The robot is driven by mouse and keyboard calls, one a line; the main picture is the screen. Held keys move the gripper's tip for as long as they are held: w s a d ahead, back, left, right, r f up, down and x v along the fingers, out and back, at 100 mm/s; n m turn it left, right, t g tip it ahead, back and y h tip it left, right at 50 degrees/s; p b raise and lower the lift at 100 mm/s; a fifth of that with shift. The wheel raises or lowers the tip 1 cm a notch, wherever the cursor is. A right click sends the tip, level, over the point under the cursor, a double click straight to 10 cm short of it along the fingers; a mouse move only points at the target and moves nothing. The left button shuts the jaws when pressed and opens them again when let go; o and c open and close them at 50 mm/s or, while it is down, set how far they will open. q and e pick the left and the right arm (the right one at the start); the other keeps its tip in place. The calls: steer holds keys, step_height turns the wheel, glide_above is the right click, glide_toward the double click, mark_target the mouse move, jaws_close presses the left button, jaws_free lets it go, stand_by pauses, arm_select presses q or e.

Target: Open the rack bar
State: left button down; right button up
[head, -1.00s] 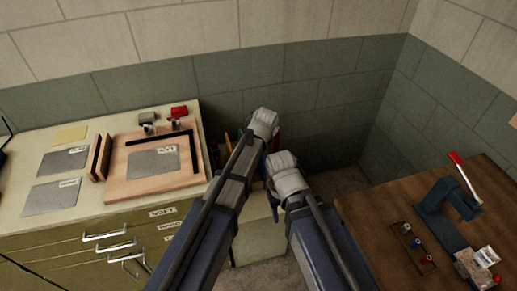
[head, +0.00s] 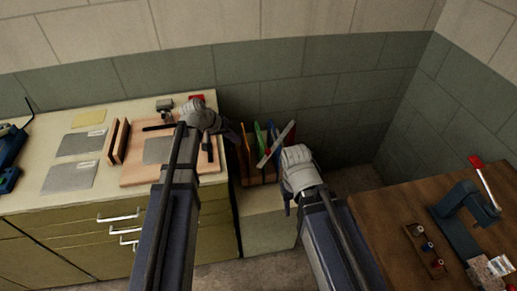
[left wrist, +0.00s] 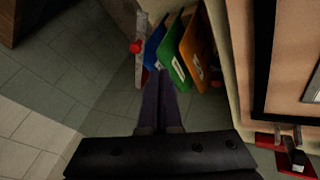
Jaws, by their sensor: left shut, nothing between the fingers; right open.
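The rack bar (head: 277,143) is a light grey strip that slants up to the right in front of the rack in the head view. In the left wrist view the grey bar (left wrist: 141,62) with a red knob stands left of the coloured panels (left wrist: 180,45). My left gripper (head: 236,136) is left of the bar in the head view. In the left wrist view its dark fingers (left wrist: 162,78) are together and empty, apart from the bar. My right gripper (head: 288,206) hangs below and right of the bar; its fingers are mostly hidden by its wrist.
The rack's panels (head: 259,137) stand upright on a low pale cabinet (head: 267,225). A workbench (head: 35,197) with a wooden board (head: 140,178) and grey sheets is at left. A brown table (head: 385,215) with a blue clamp-like tool (head: 460,215) is at right.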

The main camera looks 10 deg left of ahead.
arm_select(q)
steer(key=w+d+f+b, duration=0.4)
steer(key=d+f+b, duration=0.4)
steer(key=f+b, duration=0.1)
arm_select(e)
step_height(320, 180, down, 9)
arm_select(q)
steer(key=shift+d, duration=0.15)
